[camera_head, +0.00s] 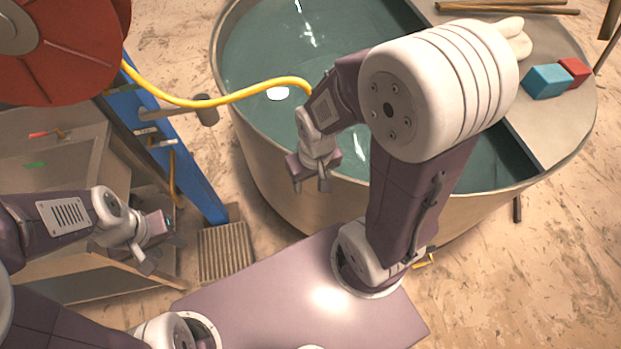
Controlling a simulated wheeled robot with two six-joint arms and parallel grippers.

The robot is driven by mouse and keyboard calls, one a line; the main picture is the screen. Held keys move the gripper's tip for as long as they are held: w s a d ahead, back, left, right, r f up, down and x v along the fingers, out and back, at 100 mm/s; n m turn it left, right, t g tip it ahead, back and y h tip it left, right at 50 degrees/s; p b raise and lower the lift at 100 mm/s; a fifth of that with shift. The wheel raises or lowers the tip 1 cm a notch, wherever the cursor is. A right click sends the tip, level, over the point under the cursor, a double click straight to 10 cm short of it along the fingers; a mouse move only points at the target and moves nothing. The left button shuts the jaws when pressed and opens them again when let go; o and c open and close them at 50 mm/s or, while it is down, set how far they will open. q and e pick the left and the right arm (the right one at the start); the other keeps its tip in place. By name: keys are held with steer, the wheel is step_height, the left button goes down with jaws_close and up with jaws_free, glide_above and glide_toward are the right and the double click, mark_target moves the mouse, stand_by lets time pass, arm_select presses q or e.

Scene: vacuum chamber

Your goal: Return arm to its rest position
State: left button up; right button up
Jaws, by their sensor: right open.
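My right arm is raised and bent over the round tank. Its gripper (311,182) points down in front of the tank's near wall, open, with nothing seen between its fingers. My left gripper (157,243) is at the lower left, in front of the grey box. Its fingers look spread and I see nothing held between them. A yellow hose (215,101) runs from the red reel (62,45) to the wrist of my right arm. Its far end is hidden there, and I cannot tell whether it touches the arm.
The tank (270,170) holds dark teal water. A grey shelf (570,118) across its right side bears a blue block (547,81) and a red block (574,72). A blue beam (190,165) and a grey box (60,150) stand left. A ribbed grate (224,254) lies on the floor.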

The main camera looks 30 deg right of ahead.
step_height(320, 180, down, 11)
steer(key=b, duration=1)
steer(key=shift+r+b, duration=0.2)
steer(key=shift+b, duration=0.1)
steer(key=shift+s+a, duration=0.1)
